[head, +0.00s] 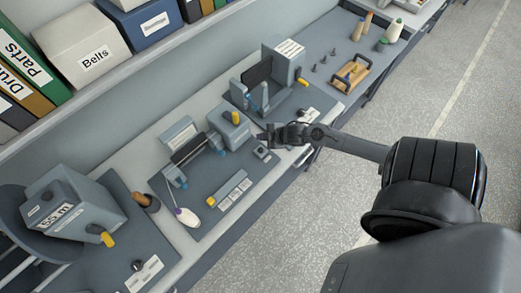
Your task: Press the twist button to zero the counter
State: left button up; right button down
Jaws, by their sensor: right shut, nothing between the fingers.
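My right gripper (266,136) reaches in from the right. It is shut and empty, over the right end of the middle grey mat (214,184). A small dark button block (262,153) sits on that mat, just below the gripper in the picture; I cannot tell whether they touch. Its label is too small to read, so I cannot tell if it is the twist button. A grey counter box (70,204) reading "59 m" stands at the lower left. A round dark button (137,265) lies in front of it beside a white label. My left gripper is not in view.
A grey unit with a yellow knob (232,118) stands just left of the gripper, and a tall grey machine (284,62) behind it. A shelf with boxes (82,46) overhangs the upper left.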

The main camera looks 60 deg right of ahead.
jog(key=b, duration=0.6)
send_over(262, 151)
notch_tip(262, 151, down, 6)
jog(key=shift+d, duration=0.1)
jog(key=shift+f, duration=0.8)
dwell(0.9)
jog(key=shift+f, duration=0.15)
jog(key=shift+f, duration=0.3)
